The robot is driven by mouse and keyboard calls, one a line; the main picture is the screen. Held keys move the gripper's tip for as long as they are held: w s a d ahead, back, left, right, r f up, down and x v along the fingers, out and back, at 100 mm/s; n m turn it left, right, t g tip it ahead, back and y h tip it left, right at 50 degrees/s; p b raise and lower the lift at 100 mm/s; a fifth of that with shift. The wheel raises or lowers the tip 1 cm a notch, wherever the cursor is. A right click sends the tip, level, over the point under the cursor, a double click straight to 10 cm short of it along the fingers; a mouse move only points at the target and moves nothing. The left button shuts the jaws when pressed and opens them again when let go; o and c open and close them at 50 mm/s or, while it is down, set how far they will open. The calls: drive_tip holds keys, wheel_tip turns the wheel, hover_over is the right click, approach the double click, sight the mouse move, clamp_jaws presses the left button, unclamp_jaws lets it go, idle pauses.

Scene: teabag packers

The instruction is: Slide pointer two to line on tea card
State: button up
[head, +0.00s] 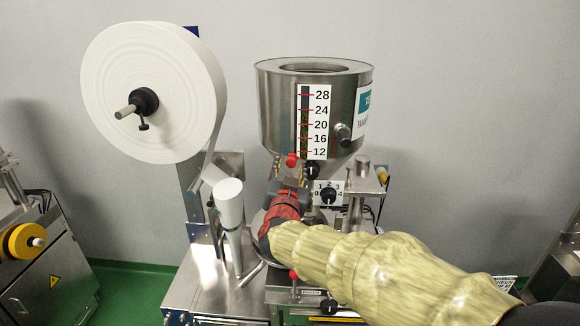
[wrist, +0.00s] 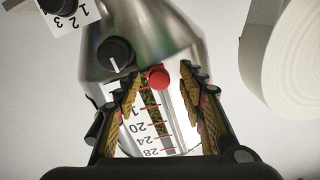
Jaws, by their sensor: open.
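A red knob (head: 292,160) sits at the lower end of the scale plate (head: 318,125), numbered 12 to 28, on the steel hopper (head: 275,100). In the wrist view the red knob (wrist: 158,77) lies between the fingertips of my open gripper (wrist: 161,80), with gaps on both sides. My gripper (head: 289,177) is just below the knob in the head view. A second red knob (head: 294,274) is low on the machine, beside my arm. A partly cut-off card (head: 366,112) is on the hopper's right side. I cannot tell which knob is pointer two or read a line on the card.
A black dial (head: 311,170) is close right of the upper red knob. A numbered dial (head: 328,195) is below it. A large white paper roll (head: 150,90) stands left, with a white cone (head: 229,203) below. My arm covers the machine's lower right.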

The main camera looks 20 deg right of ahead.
drive_tip(key=shift+w+d, duration=0.2)
drive_tip(key=shift+w, duration=0.1)
drive_tip(key=shift+c, duration=0.4)
clamp_jaws()
idle(0.5)
